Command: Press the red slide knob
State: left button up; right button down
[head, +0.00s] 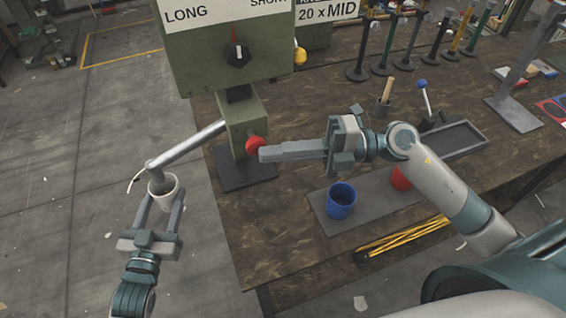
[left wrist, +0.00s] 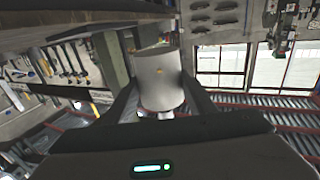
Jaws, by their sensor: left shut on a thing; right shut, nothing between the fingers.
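The red slide knob (head: 256,145) sits on the front of the green press (head: 238,118), low on its body. My right gripper (head: 263,153) is shut and empty; its fingertips are at the knob, overlapping it in the head view. I cannot tell for certain whether they touch it. My left gripper (head: 160,204) is shut on a whitish cup (head: 163,187), held under the end of the press's grey chute (head: 190,143). The cup also fills the middle of the left wrist view (left wrist: 160,80), between the fingers. The cup's inside is mostly hidden.
A blue cup (head: 341,203) and a partly hidden red cup (head: 401,178) stand on a grey mat (head: 328,221). A dark tray (head: 462,139) lies behind my right arm. Yellow sticks (head: 405,238) lie near the table's front edge.

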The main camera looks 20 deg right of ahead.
jog(key=shift+w, duration=0.55)
jog(key=shift+r, duration=0.1)
jog(key=s+d, duration=0.6)
jog(key=d, duration=0.3)
jog(key=shift+s+d, duration=0.35)
jog(key=shift+s, duration=0.05)
dwell(0.9)
